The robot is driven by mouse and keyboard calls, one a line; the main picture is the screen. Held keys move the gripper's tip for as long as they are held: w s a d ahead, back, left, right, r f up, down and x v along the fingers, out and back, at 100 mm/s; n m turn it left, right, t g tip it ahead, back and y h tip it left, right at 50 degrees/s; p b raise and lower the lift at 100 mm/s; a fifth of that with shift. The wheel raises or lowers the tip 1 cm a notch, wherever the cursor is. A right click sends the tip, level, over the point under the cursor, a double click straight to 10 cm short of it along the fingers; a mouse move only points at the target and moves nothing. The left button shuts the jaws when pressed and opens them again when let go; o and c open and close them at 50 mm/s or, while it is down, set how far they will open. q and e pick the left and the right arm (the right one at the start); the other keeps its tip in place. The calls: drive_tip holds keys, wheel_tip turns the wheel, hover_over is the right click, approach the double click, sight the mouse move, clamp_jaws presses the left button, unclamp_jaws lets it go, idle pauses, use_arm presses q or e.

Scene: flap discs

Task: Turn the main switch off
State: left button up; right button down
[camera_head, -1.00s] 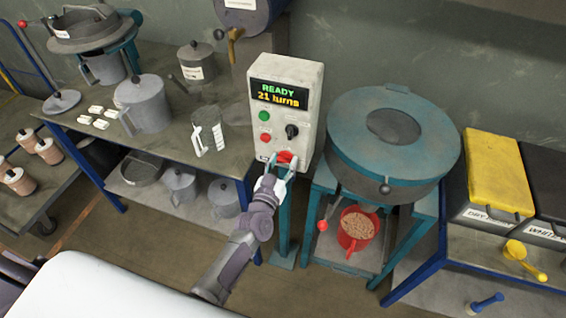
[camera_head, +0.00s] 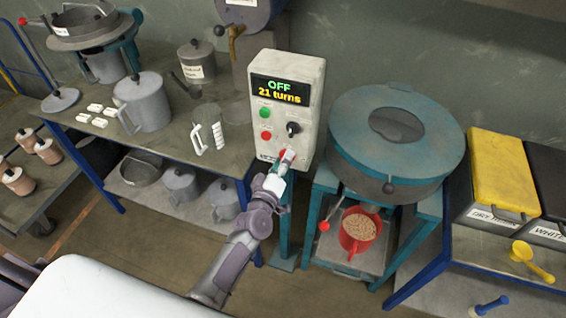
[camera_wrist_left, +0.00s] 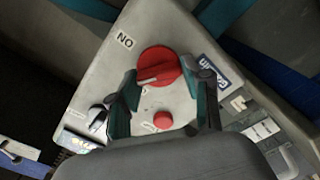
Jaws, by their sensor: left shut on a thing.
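The main switch is a red rotary knob (camera_wrist_left: 158,68) with a white pointer line, low on the front of the pale control box (camera_head: 313,85). In the head view the gripper mostly hides the knob. My right gripper is not in view.
A green button (camera_head: 264,113), a red button (camera_head: 266,135) and a black knob (camera_head: 293,129) sit above the switch. A blue round machine (camera_head: 350,145) with a red cup (camera_head: 346,238) below it stands to the right. A bench with a grey jug (camera_head: 146,103) is left.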

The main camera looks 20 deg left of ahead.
use_arm(q)
drive_tip(key=n+b, duration=0.1)
drive_tip(key=n, duration=0.5)
drive_tip(key=shift+f+b, duration=0.15)
drive_tip(key=shift+b, duration=0.15)
drive_tip(key=shift+n, duration=0.3)
drive_tip(key=o, duration=1.1)
drive_tip(key=shift+o, duration=0.2)
drive_tip(key=s, duration=1.2)
drive_tip(key=shift+a, duration=0.25)
